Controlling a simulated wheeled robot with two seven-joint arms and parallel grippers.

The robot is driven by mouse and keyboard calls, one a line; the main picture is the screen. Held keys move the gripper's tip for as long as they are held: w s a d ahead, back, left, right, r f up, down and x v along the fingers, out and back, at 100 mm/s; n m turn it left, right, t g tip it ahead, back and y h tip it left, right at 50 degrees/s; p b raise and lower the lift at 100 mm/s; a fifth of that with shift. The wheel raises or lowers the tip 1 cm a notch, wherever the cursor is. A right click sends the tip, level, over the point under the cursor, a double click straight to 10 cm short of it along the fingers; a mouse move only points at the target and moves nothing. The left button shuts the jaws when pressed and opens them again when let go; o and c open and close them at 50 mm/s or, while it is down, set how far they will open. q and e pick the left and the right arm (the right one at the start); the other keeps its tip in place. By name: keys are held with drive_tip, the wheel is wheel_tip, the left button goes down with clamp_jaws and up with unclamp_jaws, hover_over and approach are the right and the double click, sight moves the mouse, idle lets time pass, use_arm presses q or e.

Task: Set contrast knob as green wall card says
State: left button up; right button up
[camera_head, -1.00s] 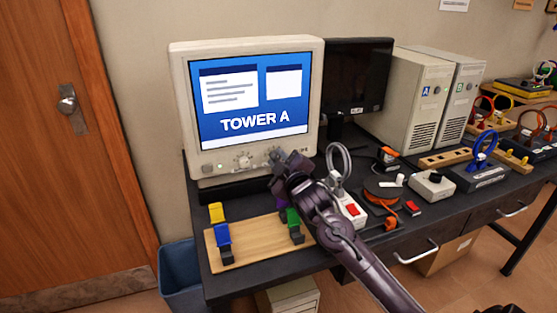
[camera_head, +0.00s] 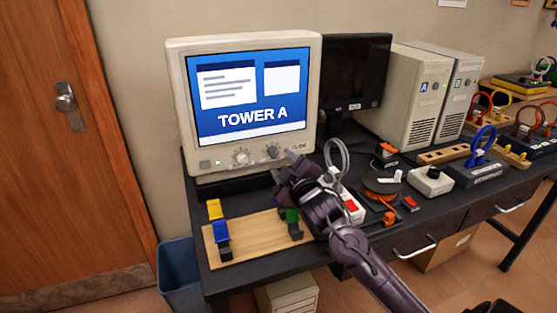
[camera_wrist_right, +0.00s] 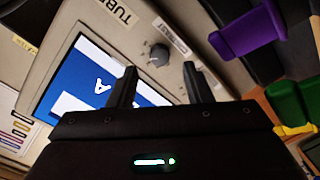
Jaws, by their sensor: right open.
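The beige monitor (camera_head: 313,100) shows "TOWER A" on a blue screen. Its front has a left knob (camera_head: 240,156) and a dark right knob (camera_head: 272,151). In the right wrist view the dark round contrast knob (camera_wrist_right: 159,54) stands beside a "CONTRAST" label (camera_wrist_right: 172,36). My right gripper (camera_head: 286,166) is just in front of and below the right knob. In the wrist view its open fingers (camera_wrist_right: 160,84) point towards the knob, apart from it, with nothing between them. No green wall card is in view. My left gripper is not in view.
A wooden board (camera_head: 250,244) with yellow, blue and green pieces lies before the monitor. A cable loop (camera_head: 338,155) and a power strip (camera_head: 352,206) are near my right arm. A black monitor (camera_head: 355,75) and beige towers (camera_head: 412,100) stand to the right.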

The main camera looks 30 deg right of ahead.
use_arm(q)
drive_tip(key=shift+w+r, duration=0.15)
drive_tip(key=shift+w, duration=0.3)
use_arm(e)
drive_tip(key=v, duration=0.3)
drive_tip(key=shift+s+a, duration=0.1)
drive_tip(key=shift+s, duration=0.1)
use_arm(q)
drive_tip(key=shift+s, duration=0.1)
